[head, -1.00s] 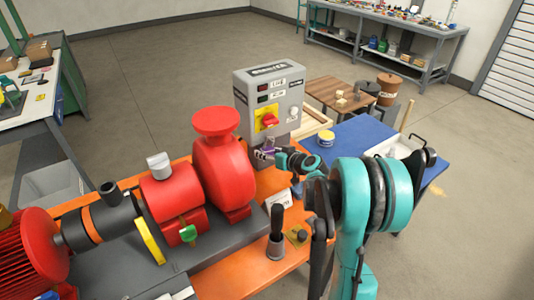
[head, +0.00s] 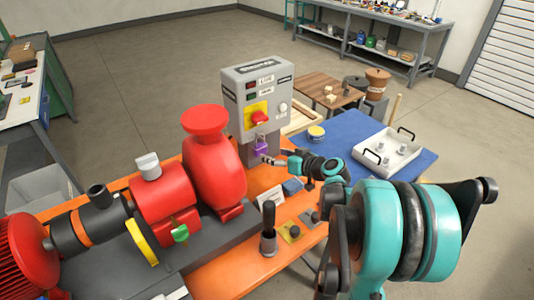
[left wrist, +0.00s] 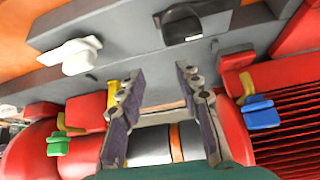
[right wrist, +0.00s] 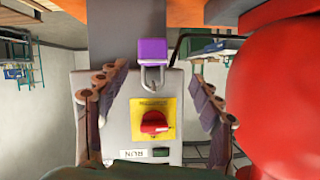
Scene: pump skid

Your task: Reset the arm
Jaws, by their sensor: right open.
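My right gripper (head: 272,160) is open and empty in front of the grey control box (head: 257,88). In the right wrist view its fingers (right wrist: 160,70) stand wide apart on either side of the box. A purple padlock (right wrist: 152,50) hangs below the yellow switch plate with the red knob (right wrist: 154,122); it also shows in the head view (head: 259,145). Where its shackle passes is hard to tell. My left gripper (left wrist: 158,70) shows only in the left wrist view, open and empty above the pump skid.
The red pump (head: 212,165) stands left of my right gripper, close beside it. A blue mat (head: 350,127) holds a white tray (head: 388,165) and a yellow tin (head: 316,132).

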